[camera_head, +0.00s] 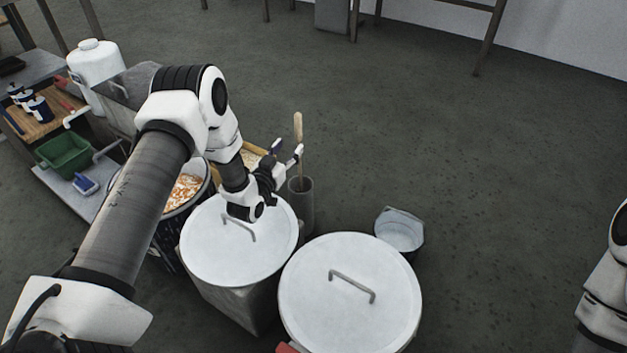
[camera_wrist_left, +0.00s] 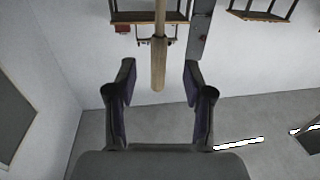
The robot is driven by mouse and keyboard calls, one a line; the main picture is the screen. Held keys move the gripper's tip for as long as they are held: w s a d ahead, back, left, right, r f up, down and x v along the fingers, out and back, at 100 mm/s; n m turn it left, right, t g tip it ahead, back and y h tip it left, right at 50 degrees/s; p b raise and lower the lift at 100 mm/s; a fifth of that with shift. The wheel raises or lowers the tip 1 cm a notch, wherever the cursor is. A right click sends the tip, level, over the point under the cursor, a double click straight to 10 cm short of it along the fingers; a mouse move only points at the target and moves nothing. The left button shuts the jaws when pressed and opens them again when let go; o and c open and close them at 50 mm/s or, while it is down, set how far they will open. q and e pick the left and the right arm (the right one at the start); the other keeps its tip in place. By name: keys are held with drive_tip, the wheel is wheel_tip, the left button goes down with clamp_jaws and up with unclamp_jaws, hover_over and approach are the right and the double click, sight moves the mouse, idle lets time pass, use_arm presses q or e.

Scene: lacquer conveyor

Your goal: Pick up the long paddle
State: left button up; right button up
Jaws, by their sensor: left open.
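The long paddle (camera_head: 298,140) stands upright in a dark cylindrical holder (camera_head: 300,204), its pale wooden end sticking up. In the left wrist view the wooden paddle (camera_wrist_left: 158,62) shows between the open fingers, ahead of them and near the middle of the gap. My left gripper (camera_head: 288,154) is open and empty, just left of the paddle in the head view. I cannot tell whether any finger touches it. The paddle's lower part is hidden inside the holder. My right gripper is out of view; only part of my right arm shows at the right edge.
Two white round lids with handles, a nearer one (camera_head: 350,310) and a left one (camera_head: 240,258), cover bins below my left arm. A clear-blue container (camera_head: 400,230) sits behind them. A bin of orange-white bits (camera_head: 184,190) and a green tub (camera_head: 66,152) are left. Floor at right is clear.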

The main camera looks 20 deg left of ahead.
sight(297, 139)
use_arm(q)
drive_tip(key=w+b, duration=0.1)
drive_tip(key=w, duration=0.1)
drive_tip(key=w+b, duration=0.1)
drive_tip(key=w, duration=0.1)
drive_tip(key=w+b, duration=0.2)
drive_tip(key=shift+w+f, duration=0.25)
drive_tip(key=shift+w, duration=0.1)
drive_tip(key=shift+w+r, duration=0.1)
drive_tip(key=shift+w, duration=0.1)
drive_tip(key=shift+r, duration=0.1)
drive_tip(key=shift+c, duration=0.4)
drive_tip(key=shift+s, duration=0.1)
clamp_jaws()
